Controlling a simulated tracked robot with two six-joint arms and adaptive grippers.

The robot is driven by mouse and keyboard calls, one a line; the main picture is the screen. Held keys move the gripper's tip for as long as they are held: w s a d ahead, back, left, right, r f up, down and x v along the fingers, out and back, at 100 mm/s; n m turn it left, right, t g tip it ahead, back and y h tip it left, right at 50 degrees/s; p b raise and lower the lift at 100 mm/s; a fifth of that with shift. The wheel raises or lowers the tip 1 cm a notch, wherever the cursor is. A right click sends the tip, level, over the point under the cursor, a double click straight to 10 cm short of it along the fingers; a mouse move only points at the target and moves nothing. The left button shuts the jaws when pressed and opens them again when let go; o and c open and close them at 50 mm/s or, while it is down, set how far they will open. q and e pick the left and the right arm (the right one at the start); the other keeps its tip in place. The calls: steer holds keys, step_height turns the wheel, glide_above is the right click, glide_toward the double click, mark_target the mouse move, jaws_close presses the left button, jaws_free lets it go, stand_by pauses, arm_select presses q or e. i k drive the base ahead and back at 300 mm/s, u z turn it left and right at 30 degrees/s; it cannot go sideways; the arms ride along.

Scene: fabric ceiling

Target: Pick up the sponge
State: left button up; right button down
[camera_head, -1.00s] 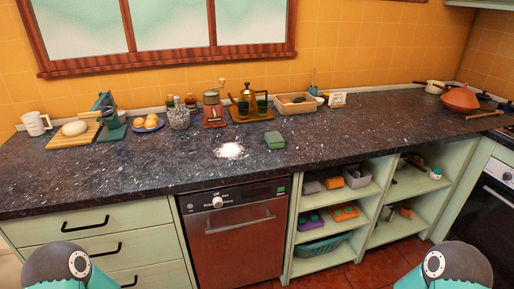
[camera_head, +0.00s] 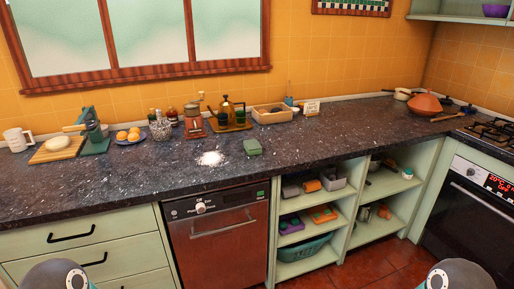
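A green, block-shaped sponge (camera_head: 252,147) lies on the dark speckled countertop (camera_head: 330,140), just right of a small pile of white powder (camera_head: 211,158). Nothing covers it. Neither gripper is in view. Only rounded parts of my own arms show at the bottom left and bottom right edges, well below and apart from the sponge.
Behind the sponge stand a tray with bottles (camera_head: 231,124), a red grinder (camera_head: 194,122) and a wooden box (camera_head: 271,114). A dishwasher (camera_head: 222,240) and open shelves (camera_head: 301,266) are below the counter. The counter right of the sponge is clear.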

mark_target(253, 147)
steer(key=i, duration=0.85)
steer(key=u, duration=0.05)
